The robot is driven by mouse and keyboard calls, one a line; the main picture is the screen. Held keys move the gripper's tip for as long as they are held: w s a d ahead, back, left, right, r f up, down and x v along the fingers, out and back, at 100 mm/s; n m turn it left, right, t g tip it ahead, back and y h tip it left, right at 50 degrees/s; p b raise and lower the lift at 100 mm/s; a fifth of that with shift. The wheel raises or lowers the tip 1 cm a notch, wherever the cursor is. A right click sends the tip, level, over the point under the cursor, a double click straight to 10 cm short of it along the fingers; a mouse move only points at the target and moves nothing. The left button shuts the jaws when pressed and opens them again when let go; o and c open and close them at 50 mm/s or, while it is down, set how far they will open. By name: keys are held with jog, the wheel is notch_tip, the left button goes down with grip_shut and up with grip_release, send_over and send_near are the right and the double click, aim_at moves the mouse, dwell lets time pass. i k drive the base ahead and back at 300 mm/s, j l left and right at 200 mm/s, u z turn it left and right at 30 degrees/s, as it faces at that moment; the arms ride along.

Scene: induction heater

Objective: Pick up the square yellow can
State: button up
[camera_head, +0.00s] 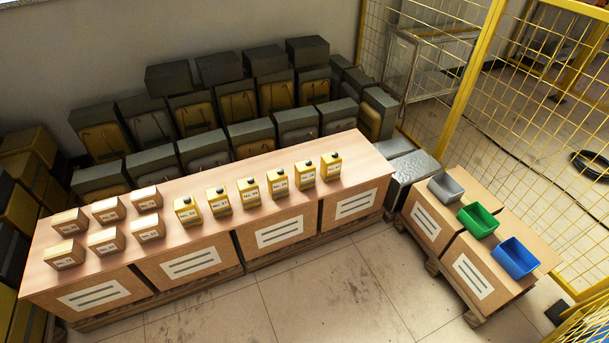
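Several square yellow cans with dark caps and white labels stand upright in a slanting row on the long wooden-topped counter (230,238). The leftmost can (187,212) is beside the small boxes. The rightmost can (331,167) stands nearest the counter's right end. Others between them include one can (249,193) near the middle of the row. The label text is too small to read surely. My gripper and arm are not in this view.
Several small tan boxes (103,242) sit on the counter's left part. A lower stand (493,262) at right holds a grey bin (445,187), a green bin (478,220) and a blue bin (515,258). Yellow mesh fencing (545,120) bounds the right. Bare floor (330,300) lies in front.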

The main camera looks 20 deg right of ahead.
aim_at(249, 188)
jog(key=i+j, duration=0.1)
jog(key=i, duration=0.4)
jog(key=i+j, duration=0.15)
jog(key=i, duration=0.35)
jog(key=i+j, duration=0.1)
jog(key=i, duration=0.4)
